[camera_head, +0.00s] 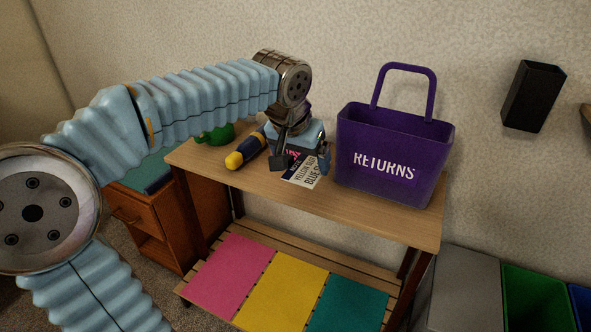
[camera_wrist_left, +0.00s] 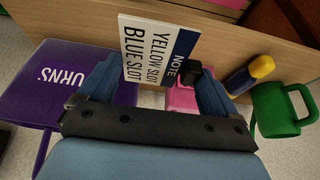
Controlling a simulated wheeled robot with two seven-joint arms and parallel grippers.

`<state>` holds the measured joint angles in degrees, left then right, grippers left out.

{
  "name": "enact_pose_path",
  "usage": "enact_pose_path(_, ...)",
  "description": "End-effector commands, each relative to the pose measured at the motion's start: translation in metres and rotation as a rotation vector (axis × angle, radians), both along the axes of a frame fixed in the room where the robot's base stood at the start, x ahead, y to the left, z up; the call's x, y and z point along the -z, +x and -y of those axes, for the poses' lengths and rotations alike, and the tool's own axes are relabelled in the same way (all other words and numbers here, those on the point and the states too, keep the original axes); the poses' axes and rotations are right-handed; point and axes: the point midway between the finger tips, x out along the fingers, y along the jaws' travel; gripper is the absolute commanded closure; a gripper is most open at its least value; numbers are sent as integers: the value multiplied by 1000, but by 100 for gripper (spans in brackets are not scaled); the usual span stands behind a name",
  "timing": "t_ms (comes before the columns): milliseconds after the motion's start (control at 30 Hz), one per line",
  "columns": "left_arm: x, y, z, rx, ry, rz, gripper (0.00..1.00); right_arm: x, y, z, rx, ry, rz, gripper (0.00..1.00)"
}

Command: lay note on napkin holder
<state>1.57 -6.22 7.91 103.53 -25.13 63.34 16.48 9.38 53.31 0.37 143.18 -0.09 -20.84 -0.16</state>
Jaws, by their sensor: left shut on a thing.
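The note (camera_head: 305,173) is a white card with a dark blue header and the words YELLOW SLOT and BLUE SLOT. My left gripper (camera_head: 302,158) is shut on it above the table; in the left wrist view the note (camera_wrist_left: 150,52) shows between its blue fingers (camera_wrist_left: 157,78). A pink thing (camera_wrist_left: 180,99), possibly the napkin holder, shows just behind the note and between the fingers, mostly hidden. In the head view only a bit of pink (camera_head: 293,153) shows. I cannot tell whether the note touches it. My right gripper is not in view.
A purple RETURNS basket (camera_head: 393,152) stands close right of my left gripper on the wooden table (camera_head: 385,215). The front table strip is clear. Coloured mats (camera_head: 284,291) cover the lower shelf.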

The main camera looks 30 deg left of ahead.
Motion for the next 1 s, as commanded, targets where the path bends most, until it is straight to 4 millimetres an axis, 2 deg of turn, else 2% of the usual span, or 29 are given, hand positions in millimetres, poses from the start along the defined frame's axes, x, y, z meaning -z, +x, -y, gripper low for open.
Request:
enact_pose_path(33, 7, 9, -13, -5, -1, -4, 36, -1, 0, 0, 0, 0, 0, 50)
enact_pose_path(200, 33, 36, -49, -2, 0, -5, 36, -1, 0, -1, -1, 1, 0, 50)
enact_pose_path(300, 54, 46, -62, -1, 0, -4, 36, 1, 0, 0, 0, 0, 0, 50)
enact_pose_path(400, 66, 53, -71, 0, 0, -2, 36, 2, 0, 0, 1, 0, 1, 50)
enact_pose_path(667, 84, 62, -83, 1, 0, 0, 37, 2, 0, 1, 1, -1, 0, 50)
enact_pose_path(833, 112, 62, -83, 2, 0, -1, 37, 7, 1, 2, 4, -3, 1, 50)
enact_pose_path(1000, 114, 62, -83, 2, 0, 2, 37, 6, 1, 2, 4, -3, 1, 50)
